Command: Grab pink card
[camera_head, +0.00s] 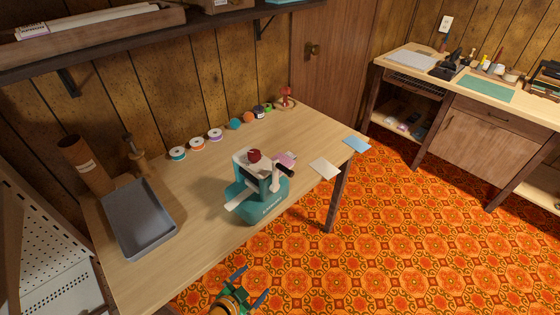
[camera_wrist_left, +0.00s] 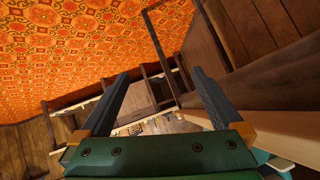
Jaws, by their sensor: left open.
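The pink card (camera_head: 287,158) lies on the wooden table (camera_head: 205,223), just behind the teal machine (camera_head: 262,192), which partly hides it. A cream card (camera_head: 325,168) and a blue card (camera_head: 356,144) lie near the table's right edge. My left gripper (camera_head: 246,289) is low in the head view, in front of the table's front edge and well apart from the pink card. In the left wrist view its two fingers (camera_wrist_left: 158,105) stand wide apart with nothing between them. My right gripper does not show.
A grey tray (camera_head: 137,218) sits at the table's left end, with a brown tube (camera_head: 81,158) behind it. Thread spools (camera_head: 197,144) line the back. A shelf (camera_head: 190,31) hangs above. Patterned floor is free right of the table, before a second bench (camera_head: 465,98).

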